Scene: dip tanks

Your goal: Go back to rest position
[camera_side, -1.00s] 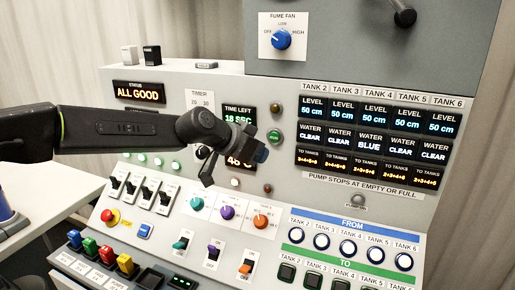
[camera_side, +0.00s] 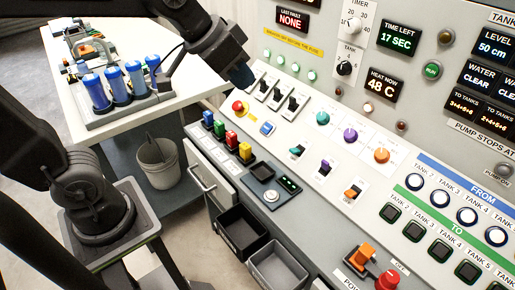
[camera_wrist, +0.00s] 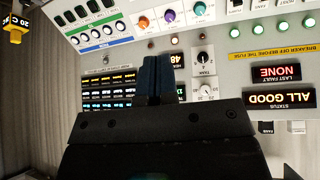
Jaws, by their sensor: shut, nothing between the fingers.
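My gripper (camera_side: 242,76) is at the top middle of the side view, in front of the control panel (camera_side: 315,150) and near its row of black switches (camera_side: 275,92). It looks apart from the panel, though the gap is hard to judge. In the wrist view its blue fingers (camera_wrist: 157,78) are together with nothing between them. The panel appears upside down behind them. The timer and tank knobs (camera_wrist: 203,57) show just right of the fingers.
A white table (camera_side: 75,60) with blue cylinders (camera_side: 115,82) stands at the left. A bucket (camera_side: 157,165) is on the floor. Two dark bins (camera_side: 275,265) sit below the panel. An orange and red control (camera_side: 388,280) is at the bottom. Open space lies left of the panel.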

